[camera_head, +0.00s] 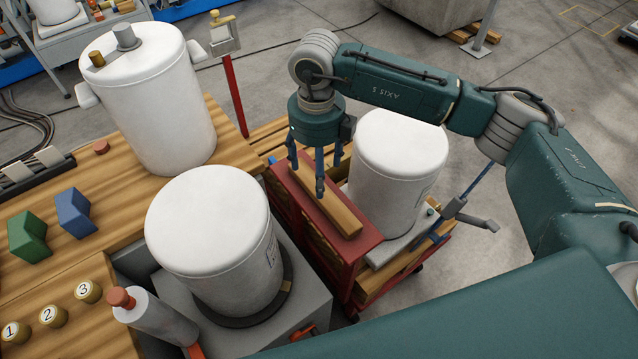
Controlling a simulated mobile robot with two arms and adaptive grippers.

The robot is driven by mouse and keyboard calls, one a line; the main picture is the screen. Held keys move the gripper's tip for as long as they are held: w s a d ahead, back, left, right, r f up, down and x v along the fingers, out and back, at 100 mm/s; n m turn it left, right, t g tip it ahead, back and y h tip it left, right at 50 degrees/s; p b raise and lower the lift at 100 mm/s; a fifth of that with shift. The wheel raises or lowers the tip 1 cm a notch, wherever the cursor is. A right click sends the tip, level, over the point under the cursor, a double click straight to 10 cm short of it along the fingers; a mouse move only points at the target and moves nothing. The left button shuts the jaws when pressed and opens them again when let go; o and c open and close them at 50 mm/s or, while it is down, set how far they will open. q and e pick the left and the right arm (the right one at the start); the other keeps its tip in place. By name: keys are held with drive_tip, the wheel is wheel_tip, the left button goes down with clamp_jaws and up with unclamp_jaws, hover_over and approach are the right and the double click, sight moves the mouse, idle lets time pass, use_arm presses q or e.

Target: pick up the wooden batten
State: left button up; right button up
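The wooden batten (341,214) is a light brown bar lying on top of a red frame (368,240) at the centre. My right gripper (309,178) points down over the batten's far end. Its blue-grey fingers are spread apart. One fingertip overlaps the batten in this view; I cannot tell whether it touches. The fingers hide part of the batten's far end. My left gripper is not in view.
A white tank (398,165) stands close right of the red frame. Another white tank (212,235) stands on a grey base to its left. A wooden bench at left holds a third tank (158,105), a green block (30,236), a blue block (75,213) and numbered discs.

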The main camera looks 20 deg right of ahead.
drive_tip(key=f, duration=0.1)
drive_tip(key=s+f+p, duration=0.1)
drive_tip(key=f, duration=0.1)
drive_tip(key=shift+s+f, duration=0.1)
drive_tip(key=shift+f, duration=0.15)
drive_tip(key=shift+f+p, duration=0.35)
drive_tip(key=shift+p, duration=0.05)
drive_tip(key=f, duration=0.1)
drive_tip(key=f+p, duration=0.1)
drive_tip(key=f, duration=0.1)
drive_tip(key=f+p, duration=0.1)
drive_tip(key=shift+w+d+f, duration=0.2)
drive_tip(key=shift+w+f, duration=0.1)
drive_tip(key=shift+c, duration=0.2)
drive_tip(key=c, duration=1.3)
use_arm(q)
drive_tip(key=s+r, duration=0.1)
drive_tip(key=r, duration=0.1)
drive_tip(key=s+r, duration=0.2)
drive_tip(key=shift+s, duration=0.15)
use_arm(e)
drive_tip(key=shift+c, duration=0.2)
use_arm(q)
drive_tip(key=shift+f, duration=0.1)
use_arm(e)
drive_tip(key=shift+w+r, duration=0.1)
